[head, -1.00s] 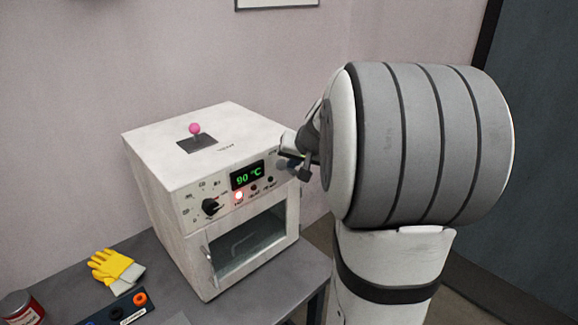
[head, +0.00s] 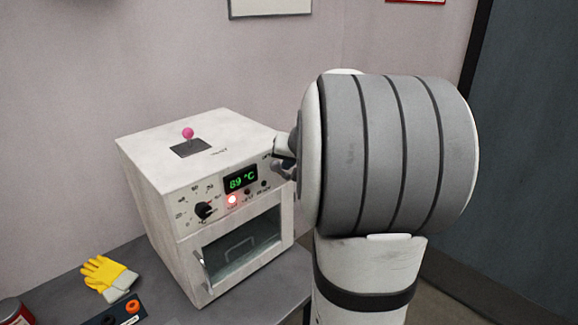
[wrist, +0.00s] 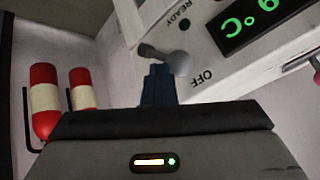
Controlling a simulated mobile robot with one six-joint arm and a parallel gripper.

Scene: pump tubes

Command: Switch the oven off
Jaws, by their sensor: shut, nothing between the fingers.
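The white oven (head: 160,185) stands on a grey bench. Its green display (head: 240,180) reads 89 °C, and a red lamp (head: 232,200) below it is lit. A grey toggle switch (wrist: 178,62) with a rounded tip sticks out at the right of the panel, between the labels OFF and READY in the wrist view. My gripper (wrist: 158,68) is shut and empty, with its dark fingertips right at the switch lever. I cannot tell if they touch. In the head view my arm hides most of the gripper at the oven's right edge.
A black dial (head: 204,210) and a door with a handle are on the oven front. A pink-knobbed lever (head: 188,133) stands on top. Yellow gloves (head: 104,274) lie on the bench at left. Two red cylinders (wrist: 44,100) show in the wrist view.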

